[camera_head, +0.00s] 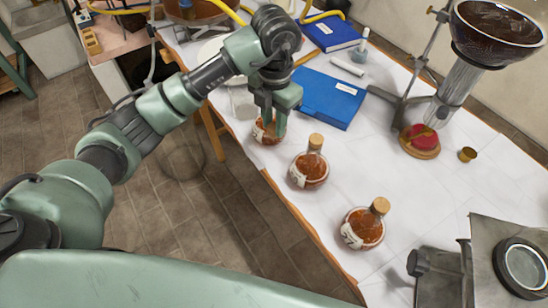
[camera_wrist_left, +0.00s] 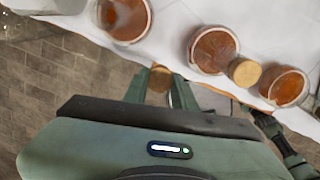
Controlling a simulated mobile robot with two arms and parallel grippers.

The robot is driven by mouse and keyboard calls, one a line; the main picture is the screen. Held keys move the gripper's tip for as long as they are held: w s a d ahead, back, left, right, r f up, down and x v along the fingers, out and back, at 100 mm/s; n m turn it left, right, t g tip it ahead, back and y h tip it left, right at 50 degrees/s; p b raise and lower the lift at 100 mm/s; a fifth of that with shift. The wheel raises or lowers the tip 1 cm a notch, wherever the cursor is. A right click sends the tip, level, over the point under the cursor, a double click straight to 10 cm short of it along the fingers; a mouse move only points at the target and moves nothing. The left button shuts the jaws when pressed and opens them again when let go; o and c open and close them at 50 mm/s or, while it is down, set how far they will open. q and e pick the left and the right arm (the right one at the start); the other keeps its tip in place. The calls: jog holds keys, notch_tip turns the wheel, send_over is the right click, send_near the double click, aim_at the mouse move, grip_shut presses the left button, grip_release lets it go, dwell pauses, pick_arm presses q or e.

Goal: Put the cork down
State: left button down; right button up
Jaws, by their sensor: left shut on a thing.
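My left gripper (camera_head: 271,120) is over the table's left edge, in front of the farthest round flask (camera_head: 268,137). In the left wrist view it is shut on a cork (camera_wrist_left: 159,79), whose tan top shows between the fingers; the fingers hide the cork in the head view. The flask at the upper left of the wrist view (camera_wrist_left: 125,20) holds amber liquid and shows no cork. Two more amber flasks, the middle one (camera_head: 309,172) and the nearest one (camera_head: 362,230), stand upright with corks in their necks. My right gripper is not seen.
A blue book (camera_head: 329,98) lies behind the gripper, with a second blue book (camera_head: 333,35) farther back. A metal stand with a dark bowl (camera_head: 497,32) is at the right. White tabletop (camera_head: 400,190) is clear right of the flasks. The edge drops to a tiled floor.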

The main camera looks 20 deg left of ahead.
pick_arm(q)
notch_tip(320, 180, down, 13)
jog(key=shift+f+p, duration=0.1)
jog(key=shift+p, duration=0.35)
jog(key=shift+f, duration=0.2)
jog(key=c, duration=1.1)
grip_release()
jog(key=shift+c, duration=0.2)
